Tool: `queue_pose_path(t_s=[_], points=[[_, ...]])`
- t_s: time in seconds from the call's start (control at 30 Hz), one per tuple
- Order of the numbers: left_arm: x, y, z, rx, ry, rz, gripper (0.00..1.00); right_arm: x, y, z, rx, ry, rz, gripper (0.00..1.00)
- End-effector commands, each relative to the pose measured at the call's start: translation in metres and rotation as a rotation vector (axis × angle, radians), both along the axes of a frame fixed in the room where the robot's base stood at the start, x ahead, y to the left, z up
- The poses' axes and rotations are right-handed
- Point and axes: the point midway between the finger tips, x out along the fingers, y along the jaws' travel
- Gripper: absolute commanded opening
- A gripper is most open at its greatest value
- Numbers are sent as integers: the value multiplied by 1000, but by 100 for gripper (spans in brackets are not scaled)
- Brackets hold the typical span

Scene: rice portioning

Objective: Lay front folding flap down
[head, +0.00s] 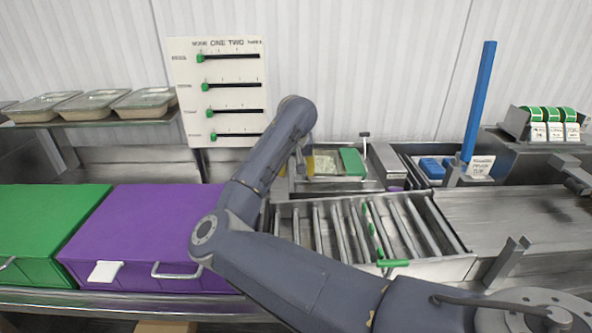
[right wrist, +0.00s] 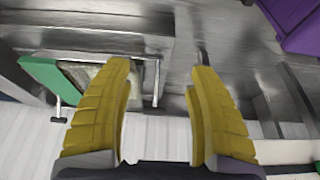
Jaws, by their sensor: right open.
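A steel container (head: 335,184) with pale, rice-like contents (head: 322,165) stands behind the roller section. A green panel (head: 352,162) lies at its right end, and also shows at the left of the right wrist view (right wrist: 48,82). I cannot tell for sure which part is the front folding flap. My left gripper is not in view.
A roller conveyor (head: 440,258) with a green-handled bar lies in front. Purple (head: 150,215) and green (head: 40,215) boxes stand left. A blue post (head: 480,100) rises at right. Filled trays (head: 95,103) sit on a left shelf. A slider board (head: 220,72) stands behind.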

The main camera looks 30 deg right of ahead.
Motion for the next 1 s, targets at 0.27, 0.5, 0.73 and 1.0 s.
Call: queue_pose_path(t_s=[0.27,0.5,0.73,1.0], points=[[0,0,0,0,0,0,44,-8,5,26,-1,-3,0,58],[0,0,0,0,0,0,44,-15,10,48,1,-3,0,58],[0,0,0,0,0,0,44,-20,13,61,0,-2,0,58],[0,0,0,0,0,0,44,-21,13,63,0,0,0,58]])
